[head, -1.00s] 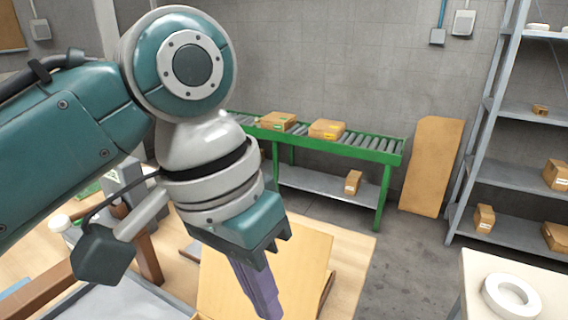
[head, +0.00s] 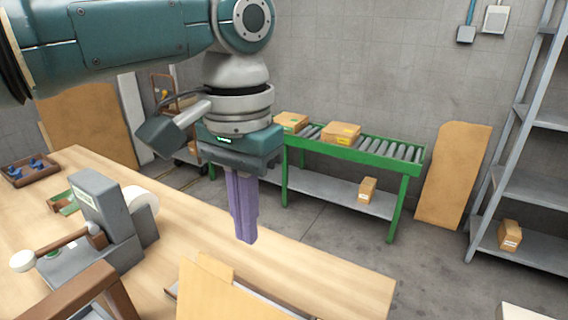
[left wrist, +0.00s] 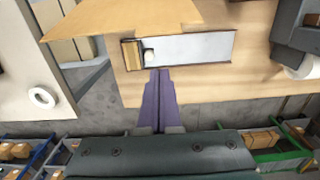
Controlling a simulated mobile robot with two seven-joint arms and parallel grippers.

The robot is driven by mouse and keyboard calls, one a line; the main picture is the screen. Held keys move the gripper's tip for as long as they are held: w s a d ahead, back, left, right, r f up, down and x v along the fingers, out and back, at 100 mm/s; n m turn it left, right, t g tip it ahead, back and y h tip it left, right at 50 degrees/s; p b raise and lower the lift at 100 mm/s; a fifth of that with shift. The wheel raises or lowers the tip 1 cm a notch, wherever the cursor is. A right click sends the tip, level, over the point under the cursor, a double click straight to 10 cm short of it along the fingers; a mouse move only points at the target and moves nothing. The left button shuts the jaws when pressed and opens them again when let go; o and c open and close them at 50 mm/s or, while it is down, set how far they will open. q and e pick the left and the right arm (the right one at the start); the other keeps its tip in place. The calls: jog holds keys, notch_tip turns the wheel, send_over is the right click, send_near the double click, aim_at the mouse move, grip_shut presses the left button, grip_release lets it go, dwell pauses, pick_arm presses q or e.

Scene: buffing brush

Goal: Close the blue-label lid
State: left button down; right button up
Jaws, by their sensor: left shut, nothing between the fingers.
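A tan board-like panel (head: 205,292), which looks like a raised lid, stands tilted at the bottom edge of the head view, partly cut off. No blue label shows on it. In the left wrist view a tan panel (left wrist: 120,18) spreads across the top, beside a long shallow tray with a pale floor (left wrist: 200,47). My left gripper (head: 246,241) has purple fingers pointing down, shut and empty. It hangs beyond the panel, over the far part of the bench. In the left wrist view its fingertips (left wrist: 160,72) appear close to the tray's edge; contact cannot be told. My right gripper is out of view.
A grey machine with a white roll (head: 142,200) and a wooden-handled lever stands left on the wooden bench (head: 330,275). A small tray with blue items (head: 28,172) lies far left. A green roller conveyor (head: 380,149) with boxes stands behind. The bench right of my fingers is clear.

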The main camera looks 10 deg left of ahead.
pick_arm(q)
jog(key=shift+s+a+f+p, duration=0.1)
jog(key=shift+s+a+p, duration=0.1)
jog(key=shift+s+p, duration=0.4)
jog(key=shift+s+a+f+p, duration=0.15)
jog(key=shift+s+a+p, duration=0.1)
jog(key=shift+s+p, duration=0.3)
jog(key=shift+s+a+f+p, duration=0.1)
jog(key=shift+s+a+p, duration=0.1)
jog(key=shift+s+p, duration=0.4)
jog(key=shift+r, duration=0.1)
